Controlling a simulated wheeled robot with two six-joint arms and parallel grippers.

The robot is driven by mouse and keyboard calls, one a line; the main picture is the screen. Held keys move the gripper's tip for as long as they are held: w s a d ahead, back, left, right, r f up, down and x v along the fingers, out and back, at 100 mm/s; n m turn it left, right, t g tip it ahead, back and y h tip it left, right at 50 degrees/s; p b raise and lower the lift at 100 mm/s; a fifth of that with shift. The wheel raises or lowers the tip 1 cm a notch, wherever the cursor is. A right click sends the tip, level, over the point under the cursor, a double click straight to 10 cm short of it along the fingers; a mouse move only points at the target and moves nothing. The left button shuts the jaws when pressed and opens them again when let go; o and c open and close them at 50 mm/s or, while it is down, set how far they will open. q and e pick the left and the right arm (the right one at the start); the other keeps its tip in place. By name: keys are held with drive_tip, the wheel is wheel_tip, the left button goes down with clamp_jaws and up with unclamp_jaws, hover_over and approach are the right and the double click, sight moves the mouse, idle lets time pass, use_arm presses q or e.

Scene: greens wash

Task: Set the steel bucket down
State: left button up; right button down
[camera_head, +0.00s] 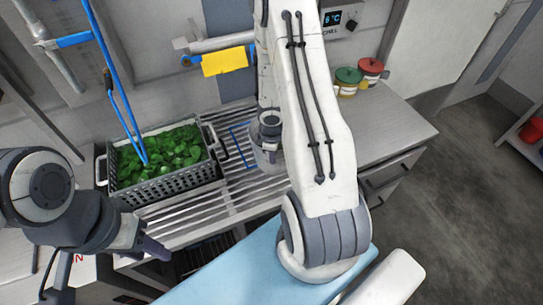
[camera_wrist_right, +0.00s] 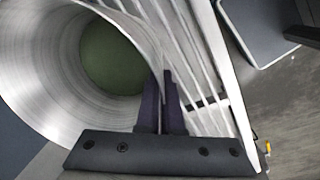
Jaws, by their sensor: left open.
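The steel bucket (camera_wrist_right: 62,62) fills the left of the right wrist view, its open mouth facing the camera and a dark green round area at its bottom. My right gripper (camera_wrist_right: 162,85) has one finger inside the bucket wall and one outside, shut on the rim. In the head view the bucket (camera_head: 266,160) is a small grey shape at the slatted steel rack (camera_head: 200,211), mostly hidden by my right arm. I cannot tell whether its base touches the slats. My left gripper (camera_head: 152,246) is open and empty at the lower left, in front of the rack.
A grey crate (camera_head: 168,186) full of green leaves stands on the rack, left of the bucket. A blue hose (camera_head: 112,75) hangs down into it. A yellow cloth (camera_head: 227,61) hangs behind. Green-lidded (camera_head: 348,77) and red-lidded (camera_head: 371,68) pots stand at the back.

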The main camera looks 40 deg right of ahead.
use_arm(q)
drive_tip(key=shift+a+f, duration=0.1)
drive_tip(key=shift+f, duration=0.3)
use_arm(e)
drive_tip(key=shift+f, duration=0.35)
drive_tip(key=c, duration=1.4)
unclamp_jaws()
drive_tip(key=o, duration=0.3)
use_arm(q)
drive_tip(key=shift+s, duration=0.1)
drive_tip(key=shift+r, duration=0.1)
wheel_tip(320, 180, up, 10)
drive_tip(key=p, duration=1)
use_arm(e)
drive_tip(key=r, duration=0.8)
drive_tip(key=s+a+r, duration=0.1)
drive_tip(key=r, duration=0.3)
drive_tip(key=shift+r, duration=0.1)
